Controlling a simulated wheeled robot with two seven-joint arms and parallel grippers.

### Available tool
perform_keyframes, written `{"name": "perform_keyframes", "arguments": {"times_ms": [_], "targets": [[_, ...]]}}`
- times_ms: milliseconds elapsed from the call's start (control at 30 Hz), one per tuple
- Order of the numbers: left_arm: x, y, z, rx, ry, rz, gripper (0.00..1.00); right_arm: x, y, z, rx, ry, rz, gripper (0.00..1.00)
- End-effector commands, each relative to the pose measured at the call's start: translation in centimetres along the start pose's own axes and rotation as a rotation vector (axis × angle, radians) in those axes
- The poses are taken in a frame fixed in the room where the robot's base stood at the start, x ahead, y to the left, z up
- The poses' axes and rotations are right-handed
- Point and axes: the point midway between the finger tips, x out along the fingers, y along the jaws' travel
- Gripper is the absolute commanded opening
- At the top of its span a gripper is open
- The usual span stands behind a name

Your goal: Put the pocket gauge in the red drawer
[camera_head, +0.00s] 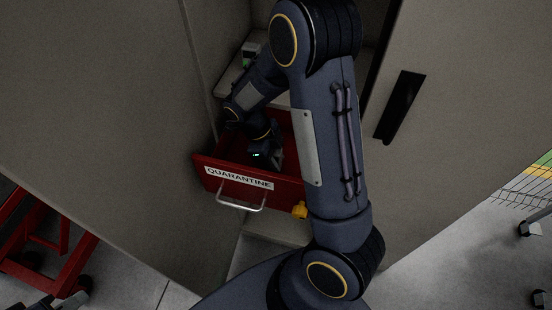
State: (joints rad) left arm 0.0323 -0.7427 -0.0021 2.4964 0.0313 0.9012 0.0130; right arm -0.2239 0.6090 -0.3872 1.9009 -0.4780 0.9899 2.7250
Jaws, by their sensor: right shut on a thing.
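The red drawer (222,180) with the QUARANTINE label is pulled out of the grey cabinet, with a metal bar handle (240,207) on its front. My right arm crosses the middle of the view and bends back down to the drawer. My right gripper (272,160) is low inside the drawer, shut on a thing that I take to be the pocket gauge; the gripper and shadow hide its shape. A small green light shows there. At the bottom left edge, a cut-off dark part looks like my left gripper (68,302); its jaws are not clear.
A small pale and green item (250,52) stands on a shelf behind the drawer. A yellow knob (300,211) sits at the drawer's front right. The cabinet door (460,110) with a black handle stands at the right. A red frame (40,240) is at the left.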

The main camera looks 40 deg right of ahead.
Motion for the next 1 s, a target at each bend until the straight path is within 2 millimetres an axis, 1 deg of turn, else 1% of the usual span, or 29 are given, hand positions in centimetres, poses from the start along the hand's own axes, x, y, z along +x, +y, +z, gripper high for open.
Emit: {"name": "perform_keyframes", "arguments": {"times_ms": [67, 300, 433, 467, 600, 867, 967, 1000], "targets": [[-0.02, 0.01, -0.01, 0.0, 0.0, 0.0, 0.17, 0.52, 0.02, 0.17, 0.001, 0.001, 0.001, 0.0], [-0.01, 0.0, 0.0, 0.0, 0.0, 0.0, 0.17, 0.55, 0.0, 0.24, 0.001, -0.001, 0.0, 0.0], [0.38, -0.17, 0.19, 0.0, 0.0, 0.0, 0.17, 0.96, -0.01, 0.41, 0.001, -0.001, 0.0, 0.0], [0.29, -0.13, 0.15, 0.0, 0.0, 0.0, 0.17, 0.86, -0.01, 0.36, 0.001, -0.001, 0.0, 0.32], [0.23, -0.1, 0.11, 0.0, 0.0, 0.0, 0.17, 0.8, 0.0, 0.33, 0.001, -0.001, 0.0, 0.5], [0.19, -0.09, 0.09, 0.0, 0.0, 0.0, 0.17, 0.76, -0.01, 0.31, 0.001, -0.001, 0.0, 0.51], [-0.24, 0.11, -0.12, 0.0, 0.0, 0.0, 0.17, 0.27, -0.01, 0.11, 0.001, -0.001, 0.001, 0.51], [-0.05, 0.02, -0.03, 0.0, 0.0, 0.0, 0.17, 0.05, -0.04, 0.25, 0.001, -0.003, -0.001, 0.51]]}}
